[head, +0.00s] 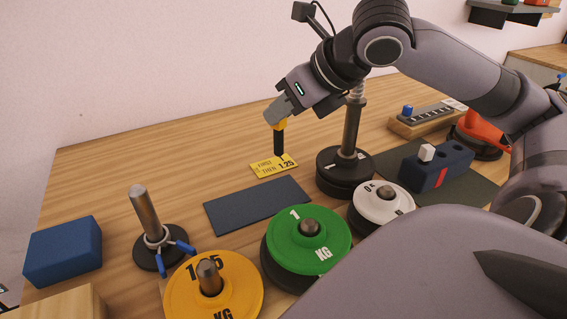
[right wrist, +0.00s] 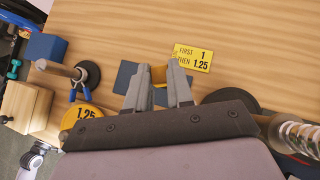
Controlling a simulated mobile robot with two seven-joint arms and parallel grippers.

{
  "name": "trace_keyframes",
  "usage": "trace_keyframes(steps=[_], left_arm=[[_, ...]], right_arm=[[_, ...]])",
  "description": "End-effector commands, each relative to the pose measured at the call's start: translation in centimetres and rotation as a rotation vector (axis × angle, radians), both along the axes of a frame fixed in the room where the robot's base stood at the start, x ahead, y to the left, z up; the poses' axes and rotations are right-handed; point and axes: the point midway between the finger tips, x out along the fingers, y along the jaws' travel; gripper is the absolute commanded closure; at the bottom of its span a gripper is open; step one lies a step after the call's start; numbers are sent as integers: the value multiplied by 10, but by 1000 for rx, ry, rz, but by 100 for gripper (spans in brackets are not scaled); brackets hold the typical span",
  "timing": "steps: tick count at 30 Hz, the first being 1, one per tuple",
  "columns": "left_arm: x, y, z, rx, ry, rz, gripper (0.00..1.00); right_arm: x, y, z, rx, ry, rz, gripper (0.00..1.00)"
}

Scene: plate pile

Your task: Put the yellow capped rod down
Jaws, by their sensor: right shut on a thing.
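The yellow capped rod (head: 279,142) is black with a yellow cap and hangs roughly upright below my right gripper (head: 280,118). The gripper is shut on its cap. The rod's lower end is just behind the yellow card (head: 273,167) marked "FIRST 1 THEN 1.25"; I cannot tell if it touches the table. In the right wrist view, the yellow cap (right wrist: 158,73) shows between the two fingers (right wrist: 157,88), and the black part is hidden.
A dark blue mat (head: 258,205) lies bare in front of the card. Green (head: 325,256) and yellow (head: 180,290) weight plates, a steel peg (head: 143,210) and a blue block (head: 63,250) are nearer. The table's back left is clear.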

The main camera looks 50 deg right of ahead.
Motion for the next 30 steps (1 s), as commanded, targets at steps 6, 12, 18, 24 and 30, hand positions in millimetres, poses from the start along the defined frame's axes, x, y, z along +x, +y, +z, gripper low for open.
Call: trace_keyframes(steps=[6, 12, 18, 24, 30], left_arm=[[4, -1, -22, -4, -3, -6, 0], [5, 0, -27, -1, -1, -9, 0], [5, 0, -40, -1, -6, -8, 0], [5, 0, -44, 0, -4, -7, 0], [5, 0, -45, -1, -6, -6, 0]], right_arm=[[0, 0, -42, 4, 0, 1, 100], [0, 0, -54, 1, -2, 1, 100], [0, 1, -81, 4, 2, 1, 100], [0, 0, -91, 0, -1, 0, 100], [0, 0, -92, -1, -1, -1, 100]])
